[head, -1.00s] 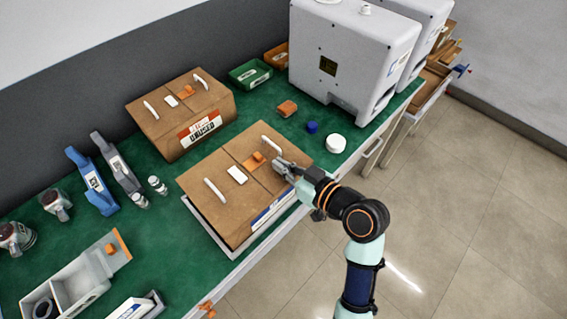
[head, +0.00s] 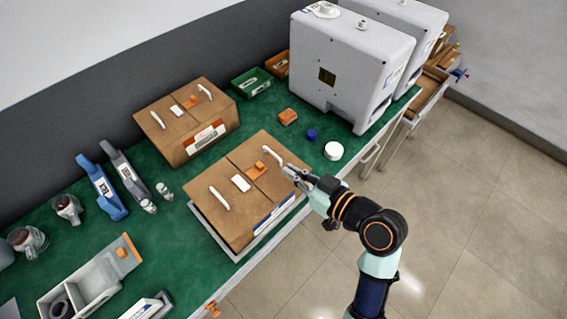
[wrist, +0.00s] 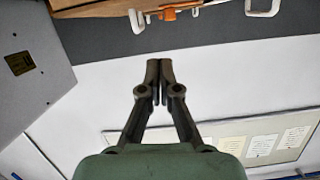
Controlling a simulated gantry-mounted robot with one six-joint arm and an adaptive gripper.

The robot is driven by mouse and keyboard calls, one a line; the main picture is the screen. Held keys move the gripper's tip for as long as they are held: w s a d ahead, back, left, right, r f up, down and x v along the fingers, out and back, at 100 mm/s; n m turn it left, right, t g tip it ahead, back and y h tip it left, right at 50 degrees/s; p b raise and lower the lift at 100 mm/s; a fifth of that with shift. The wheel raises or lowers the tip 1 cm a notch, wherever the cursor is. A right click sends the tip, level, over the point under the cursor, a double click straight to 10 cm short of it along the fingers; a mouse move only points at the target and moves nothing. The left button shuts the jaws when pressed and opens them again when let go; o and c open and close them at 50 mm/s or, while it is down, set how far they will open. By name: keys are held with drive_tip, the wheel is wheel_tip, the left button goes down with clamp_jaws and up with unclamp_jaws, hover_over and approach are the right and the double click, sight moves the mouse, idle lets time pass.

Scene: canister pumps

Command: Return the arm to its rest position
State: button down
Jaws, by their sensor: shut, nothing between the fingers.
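My gripper (head: 293,172) is in the head view at the right end of the front brown box (head: 222,186), close to that box's right white handle (head: 272,155). The head view does not show clearly whether it touches the box. In the wrist view my gripper (wrist: 159,68) has its two dark fingers together, with nothing between them. My arm reaches in from the lower right, over the bench's front edge and the floor.
The front box stands in a pale tray (head: 217,237) on the green bench. A second brown box (head: 190,117), two large white machines (head: 345,65) and a white round lid (head: 333,151) stand behind. Open floor (head: 470,210) lies to the right.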

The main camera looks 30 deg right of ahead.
drive_tip(key=v, duration=0.6)
drive_tip(key=shift+s+p, duration=0.25)
drive_tip(key=shift+p, duration=0.15)
drive_tip(key=shift+a+f, duration=0.1)
drive_tip(key=w+a, duration=0.1)
drive_tip(key=a, duration=0.3)
drive_tip(key=w+a+g, duration=0.1)
drive_tip(key=w+a, duration=0.1)
drive_tip(key=a, duration=0.2)
drive_tip(key=w+a+g+h, duration=0.1)
drive_tip(key=a, duration=0.3)
drive_tip(key=shift+w+a+f, duration=0.2)
drive_tip(key=shift+a+f, duration=0.1)
drive_tip(key=shift+f, duration=0.05)
drive_tip(key=s+a+r+m+h, duration=0.1)
drive_tip(key=a+r+h, duration=0.15)
drive_tip(key=a, duration=0.65)
wheel_tip(320, 180, up, 39)
drive_tip(key=p, duration=3.8)
drive_tip(key=shift+s, duration=0.3)
